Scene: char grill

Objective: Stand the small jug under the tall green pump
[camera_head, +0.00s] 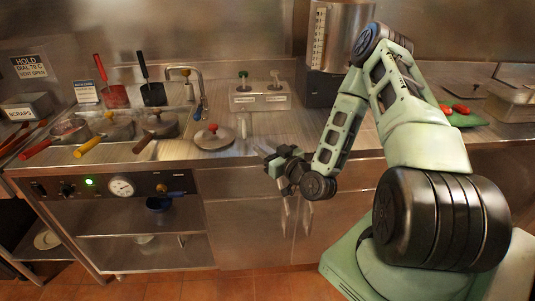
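The tall green-topped pump (243,80) stands on the left of a low metal pump box on the counter, beside a pale-topped pump (277,80). A small clear upright vessel (243,126) stands on the counter in front of the box; it may be the small jug, but its details are too faint to tell. My gripper (264,158) is at the counter's front edge, right of and nearer than the clear vessel. It appears empty, and its finger opening is unclear.
A lid with a red knob (213,137) lies left of the clear vessel. Several long-handled pans (112,128) and a curved tap (190,72) are farther left. A tall metal container (338,38) stands behind my arm. Bare counter (275,128) lies before the pumps.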

